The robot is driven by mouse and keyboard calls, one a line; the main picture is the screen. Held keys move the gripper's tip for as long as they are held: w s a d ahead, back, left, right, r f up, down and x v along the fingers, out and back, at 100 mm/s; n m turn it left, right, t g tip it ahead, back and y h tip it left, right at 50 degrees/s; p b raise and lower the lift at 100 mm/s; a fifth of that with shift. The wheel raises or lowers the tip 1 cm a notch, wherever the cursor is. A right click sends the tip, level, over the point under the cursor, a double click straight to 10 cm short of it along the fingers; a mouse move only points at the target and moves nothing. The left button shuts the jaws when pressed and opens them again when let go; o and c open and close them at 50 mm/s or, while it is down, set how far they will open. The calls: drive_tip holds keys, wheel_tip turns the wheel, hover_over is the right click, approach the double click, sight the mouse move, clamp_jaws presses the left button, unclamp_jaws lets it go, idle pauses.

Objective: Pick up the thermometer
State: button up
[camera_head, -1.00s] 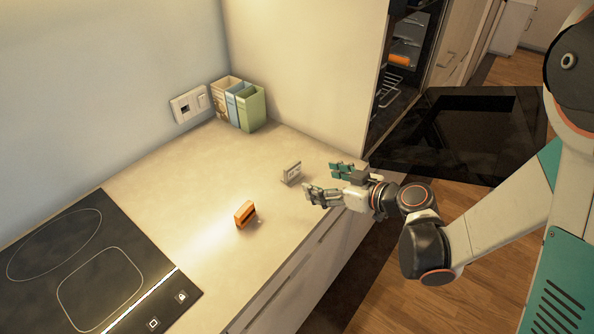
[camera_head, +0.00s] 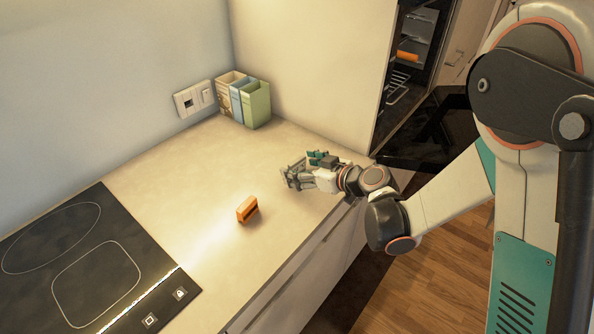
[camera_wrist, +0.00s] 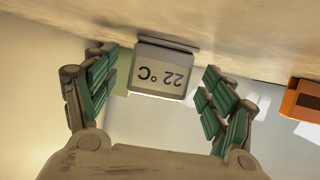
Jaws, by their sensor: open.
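The thermometer is a small grey box with a "22 °C" display, and it stands on the counter. In the wrist view the thermometer (camera_wrist: 160,72) appears upside down, between the two fingers. My gripper (camera_head: 300,168) is open over the counter near its front right edge. In the wrist view my gripper (camera_wrist: 160,85) has one finger on each side of the thermometer, with visible gaps on both sides. In the head view the gripper mostly hides the thermometer.
An orange box (camera_head: 247,209) stands on the counter left of my gripper and shows at the right of the wrist view (camera_wrist: 303,101). A black cooktop (camera_head: 85,262) is at left. The counter between is clear.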

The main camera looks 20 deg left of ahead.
drive_tip(key=c, duration=1.1)
drive_tip(key=shift+c, duration=0.2)
drive_tip(key=shift+r, duration=0.2)
